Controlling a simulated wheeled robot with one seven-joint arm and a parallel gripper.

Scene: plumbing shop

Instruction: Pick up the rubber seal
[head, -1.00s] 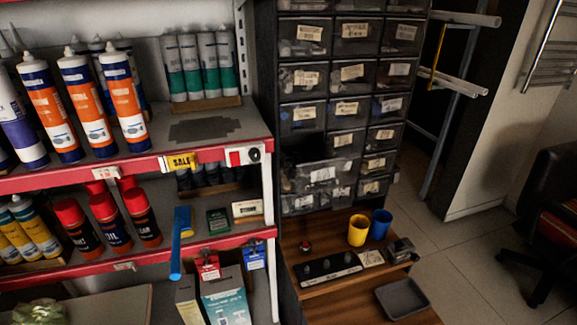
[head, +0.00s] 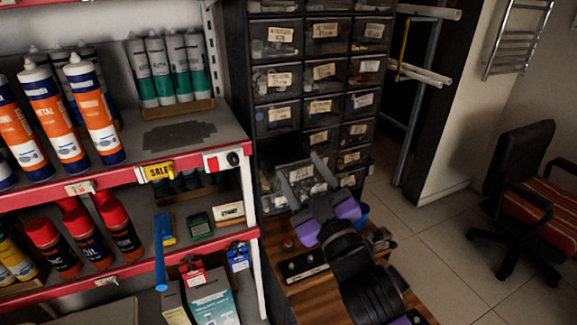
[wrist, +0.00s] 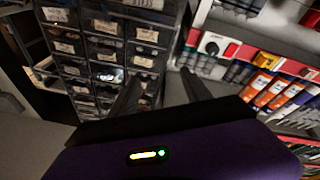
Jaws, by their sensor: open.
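I cannot make out the rubber seal for certain in either view. A pulled-out drawer (head: 270,190) of the dark cabinet holds small parts too dim to tell apart. My gripper (head: 301,168) is open and empty, its two fingers pointing at the cabinet around this drawer; its purple body covers part of the bench. In the wrist view my gripper (wrist: 160,82) shows both dark fingers spread apart, with the cabinet drawers (wrist: 105,55) beyond and to the left.
Red-edged shelves (head: 130,180) with cartridges and spray cans stand at left. The wooden bench (head: 330,292) below the cabinet bears a small red-topped item (head: 288,244), a dark rack (head: 303,268) and a blue cup (head: 362,213). A chair (head: 530,190) stands right; the floor between is clear.

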